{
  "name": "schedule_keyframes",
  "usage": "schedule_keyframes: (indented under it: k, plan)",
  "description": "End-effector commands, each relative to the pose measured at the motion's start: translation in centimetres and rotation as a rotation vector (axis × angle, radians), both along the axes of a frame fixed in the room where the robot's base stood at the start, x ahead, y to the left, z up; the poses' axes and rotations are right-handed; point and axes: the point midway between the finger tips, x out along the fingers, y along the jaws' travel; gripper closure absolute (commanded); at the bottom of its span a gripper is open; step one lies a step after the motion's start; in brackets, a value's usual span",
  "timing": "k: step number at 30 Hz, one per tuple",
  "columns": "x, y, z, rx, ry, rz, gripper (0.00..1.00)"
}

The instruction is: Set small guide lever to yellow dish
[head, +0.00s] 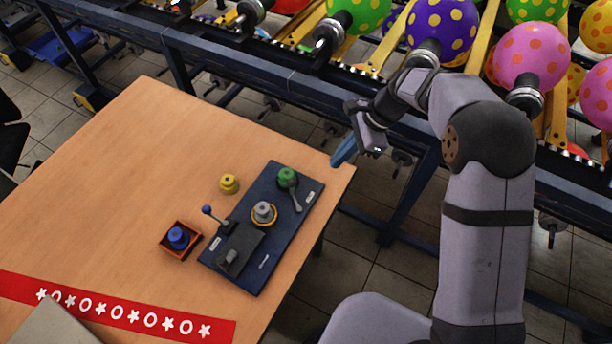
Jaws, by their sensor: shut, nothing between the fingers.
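A dark blue panel (300,232) lies on the wooden table near its right edge. A small lever with a blue ball tip (207,210) sticks out at the panel's left side, its rod pointing up-left from a dark block (240,247). A yellow dish-like ring (264,223) sits mid-panel, around a grey round piece (263,209). A green knob (287,176) with a grey arm (296,200) is at the panel's upper right. My gripper (342,153) is shut and empty, its blue fingers over the table's far right corner, away from the panel.
A yellow stacked piece (229,183) stands on the table. A blue piece (178,236) sits in an orange box (168,250). A red strip (120,309) with white shapes lies in front. Behind is a conveyor rail (230,65) with balloons. The table's left side is clear.

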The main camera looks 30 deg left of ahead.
Motion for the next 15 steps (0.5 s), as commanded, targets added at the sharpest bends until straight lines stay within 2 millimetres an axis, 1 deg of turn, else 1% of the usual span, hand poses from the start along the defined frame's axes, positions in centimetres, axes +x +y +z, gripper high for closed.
schedule_keyframes:
  k: [4,15]
  plan:
    - [0.00,-0.02,0.00,-0.009,0.012,-0.030,1.00]
    - [-0.01,-0.01,-0.08,-0.010,0.012,-0.031,1.00]
